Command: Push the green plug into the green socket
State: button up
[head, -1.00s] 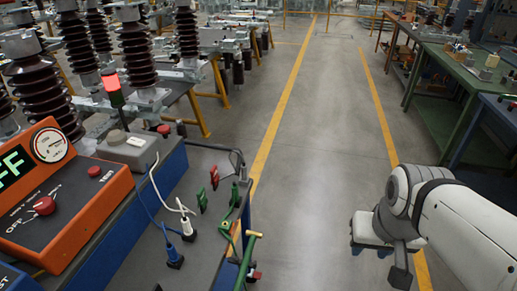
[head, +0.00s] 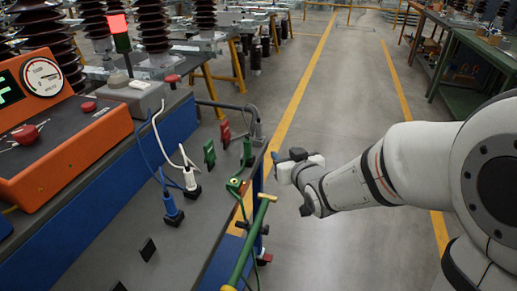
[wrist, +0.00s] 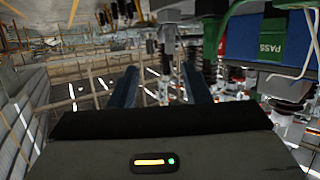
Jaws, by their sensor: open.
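A green piece with a green cable (head: 235,184), apparently the green plug, sits near the bench's right edge. The cable bends down beside the rail. Upright green pieces stand behind it, one (head: 209,153) left of a red piece and another (head: 247,150) near the far edge. I cannot tell which is the green socket. My gripper (head: 290,163) is right of the bench, over the aisle and apart from these pieces. In the wrist view its two dark fingers (wrist: 160,82) are spread with nothing held between them.
A blue plug (head: 172,210) and a white plug (head: 190,180) stand with cables on the bench. A green bar (head: 248,245) runs along the right edge. An orange control box (head: 60,145) is at left. The aisle floor (head: 350,90) is clear.

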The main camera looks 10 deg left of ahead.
aim_at(249, 148)
jog(key=a+f+y+b, duration=0.1)
jog(key=a, duration=0.1)
jog(key=a+f+n+y, duration=0.1)
jog(key=a+y, duration=0.1)
jog(key=a, duration=0.1)
jog(key=a+f+y+b, duration=0.1)
jog(key=a, duration=0.2)
jog(key=shift+s+n+t+b, duration=0.3)
jog(key=shift+s+n+b, duration=0.05)
jog(key=shift+s+n, duration=0.05)
jog(key=x, duration=0.7)
jog(key=shift+w+d+r, duration=0.15)
jog(key=shift+d+r, duration=0.05)
jog(key=shift+r, duration=0.15)
grip_shut()
